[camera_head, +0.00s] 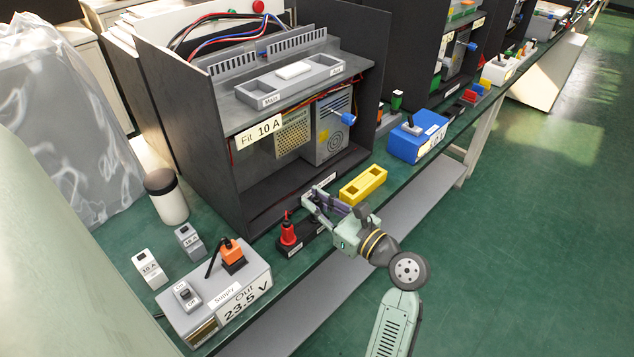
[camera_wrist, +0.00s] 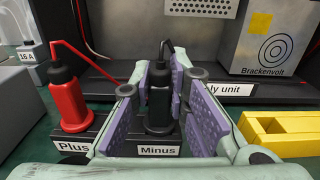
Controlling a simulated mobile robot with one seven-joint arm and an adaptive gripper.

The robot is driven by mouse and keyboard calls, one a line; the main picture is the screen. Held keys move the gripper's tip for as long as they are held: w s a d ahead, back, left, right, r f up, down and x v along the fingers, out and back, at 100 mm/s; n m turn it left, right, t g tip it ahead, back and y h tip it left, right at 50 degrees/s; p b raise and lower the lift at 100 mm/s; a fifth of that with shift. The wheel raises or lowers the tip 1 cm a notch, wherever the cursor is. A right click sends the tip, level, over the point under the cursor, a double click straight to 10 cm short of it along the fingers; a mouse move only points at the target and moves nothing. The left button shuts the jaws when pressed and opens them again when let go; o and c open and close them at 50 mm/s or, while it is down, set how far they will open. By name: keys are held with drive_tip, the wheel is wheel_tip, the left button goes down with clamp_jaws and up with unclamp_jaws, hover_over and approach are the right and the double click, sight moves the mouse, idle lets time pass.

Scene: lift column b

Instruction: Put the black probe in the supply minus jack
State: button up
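The black probe (camera_wrist: 159,95) stands upright in a dark holder labelled Minus (camera_wrist: 160,151) in the wrist view. My gripper (camera_wrist: 160,110) is around it, with a purple pad on each side and visible gaps between pads and probe. In the head view my gripper (camera_head: 322,205) reaches over the holder and largely hides the black probe. The red probe (camera_wrist: 66,95) stands in the Plus holder to the left; it also shows in the head view (camera_head: 288,231). The grey supply box (camera_head: 200,308) is at the front left, marked 23.5 V. I cannot make out its minus jack.
A yellow block (camera_head: 363,185) lies right of my gripper, close by. The open black cabinet (camera_head: 190,130) rises behind. The bench's front edge is near.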

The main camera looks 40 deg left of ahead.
drive_tip(key=o, duration=0.5)
drive_tip(key=d, duration=0.8)
drive_tip(key=s+d, duration=0.1)
drive_tip(key=d, duration=0.3)
drive_tip(key=shift+w, duration=0.1)
